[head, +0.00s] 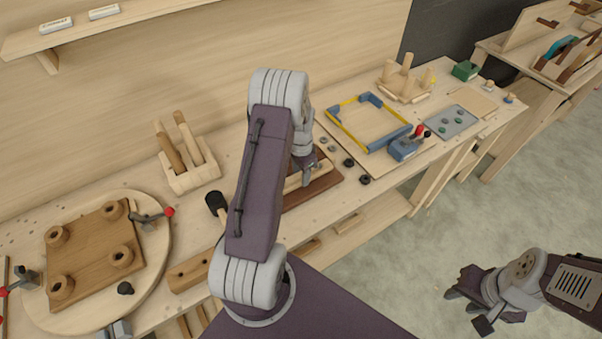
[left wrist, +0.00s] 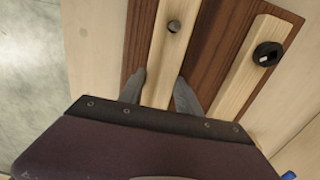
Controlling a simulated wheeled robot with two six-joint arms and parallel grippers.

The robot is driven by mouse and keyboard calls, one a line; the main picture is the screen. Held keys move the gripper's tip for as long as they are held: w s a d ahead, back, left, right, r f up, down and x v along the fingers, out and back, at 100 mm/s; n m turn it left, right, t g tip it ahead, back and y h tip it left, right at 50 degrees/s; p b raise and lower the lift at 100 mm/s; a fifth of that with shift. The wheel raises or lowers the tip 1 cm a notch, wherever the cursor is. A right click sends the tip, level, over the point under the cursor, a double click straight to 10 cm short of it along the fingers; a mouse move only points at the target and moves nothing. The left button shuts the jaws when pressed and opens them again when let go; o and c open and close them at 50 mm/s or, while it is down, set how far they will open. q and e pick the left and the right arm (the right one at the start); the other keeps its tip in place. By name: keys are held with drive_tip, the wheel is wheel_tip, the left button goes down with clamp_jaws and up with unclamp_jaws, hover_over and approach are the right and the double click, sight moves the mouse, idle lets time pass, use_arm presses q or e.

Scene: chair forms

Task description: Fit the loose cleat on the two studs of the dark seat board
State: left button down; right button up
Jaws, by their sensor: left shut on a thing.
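The dark seat board (head: 322,182) lies on the bench, partly hidden by my left arm; it also shows in the left wrist view (left wrist: 205,45). My left gripper (left wrist: 160,92) is shut on a pale wooden cleat (left wrist: 160,62), one finger on each side. The cleat lies along or just over the board; I cannot tell whether it sits flush. A round grey stud end or hole (left wrist: 174,26) shows in it; the other stud is not visible. A second pale cleat (left wrist: 243,75) on the board bears a black knob (left wrist: 267,54). My right gripper (head: 474,305) is empty over the floor, fingers apart.
Loose black knobs (head: 365,180) and grey washers (head: 324,140) lie right of the board. A blue-cornered frame (head: 345,123) stands beyond them. A wooden holder (head: 190,178) and a round turntable with a brown board (head: 90,255) are to the left.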

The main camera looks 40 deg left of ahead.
use_arm(q)
drive_tip(key=shift+f, duration=0.5)
idle(0.3)
drive_tip(key=c, duration=0.7)
unclamp_jaws()
drive_tip(key=shift+c, duration=0.2)
wheel_tip(320, 180, up, 9)
drive_tip(key=shift+r+b, duration=0.1)
drive_tip(key=shift+b, duration=0.75)
